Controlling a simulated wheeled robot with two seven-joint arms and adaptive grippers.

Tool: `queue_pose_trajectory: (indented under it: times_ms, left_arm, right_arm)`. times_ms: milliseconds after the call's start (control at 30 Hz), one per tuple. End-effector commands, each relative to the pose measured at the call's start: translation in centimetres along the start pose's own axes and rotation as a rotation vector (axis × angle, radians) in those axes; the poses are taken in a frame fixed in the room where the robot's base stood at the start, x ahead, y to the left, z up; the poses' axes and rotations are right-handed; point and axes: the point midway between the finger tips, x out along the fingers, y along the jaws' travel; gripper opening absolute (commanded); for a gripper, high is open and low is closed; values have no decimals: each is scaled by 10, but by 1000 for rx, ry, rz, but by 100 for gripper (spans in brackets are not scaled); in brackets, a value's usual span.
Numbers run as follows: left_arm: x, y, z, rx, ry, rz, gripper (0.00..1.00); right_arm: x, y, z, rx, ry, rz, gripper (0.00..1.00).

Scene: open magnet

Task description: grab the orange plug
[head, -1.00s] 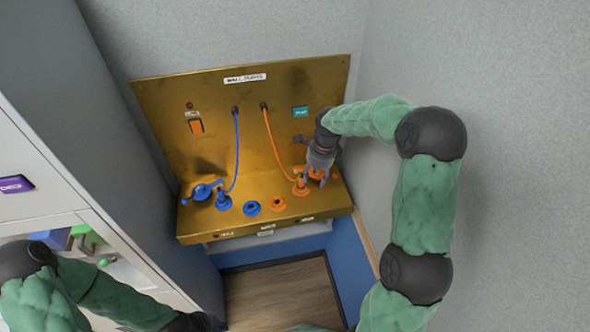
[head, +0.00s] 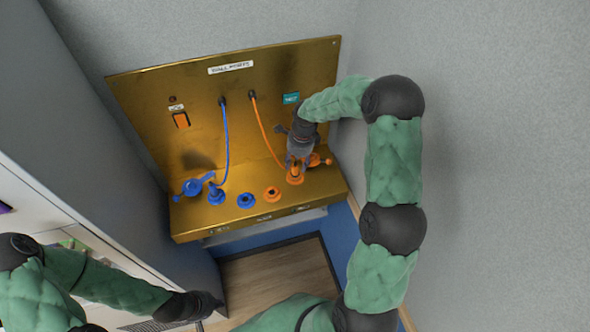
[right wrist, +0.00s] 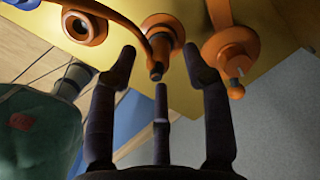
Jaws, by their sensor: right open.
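The orange plug (head: 295,173) stands in an orange port on the brass ledge, with the orange cable (head: 265,130) running up to the back panel. My right gripper (head: 298,161) is over the plug and hides part of it. In the right wrist view the open dark fingers (right wrist: 160,68) spread around the plug (right wrist: 158,48), which lies between and beyond their tips; I cannot tell whether any finger touches it. My left gripper (head: 205,304) is low at the left, away from the panel, and its jaw state is unclear.
An orange valve (head: 319,161) sits close to the right of the plug. An empty orange port (head: 271,194) and blue port (head: 246,201) lie to the left, then a blue plug (head: 216,194) and blue valve (head: 192,187). A grey wall is at the right.

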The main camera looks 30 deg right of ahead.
Motion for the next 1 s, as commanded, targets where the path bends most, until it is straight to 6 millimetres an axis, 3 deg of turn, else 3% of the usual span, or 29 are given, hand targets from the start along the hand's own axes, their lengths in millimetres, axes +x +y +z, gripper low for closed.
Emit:
queue_pose_trajectory:
  times_ms: [300, 567, 733, 767, 1000]
  left_arm:
    - [-7, 2, 0, 0, 0, 0, 0]
    - [-7, 2, 0, 0, 0, 0, 0]
    - [-7, 2, 0, 0, 0, 0, 0]
    - [-7, 2, 0, 0, 0, 0, 0]
    - [-7, 2, 0, 0, 0, 0, 0]
  right_arm:
    - [37, 2, 3, 1, 0, 3, 49]
    - [40, 1, 4, 1, -1, 1, 49]
    - [40, 2, 4, 0, -1, 1, 4]
    - [40, 2, 4, 0, -1, 1, 0]
    - [40, 1, 4, 0, -2, 1, 0]
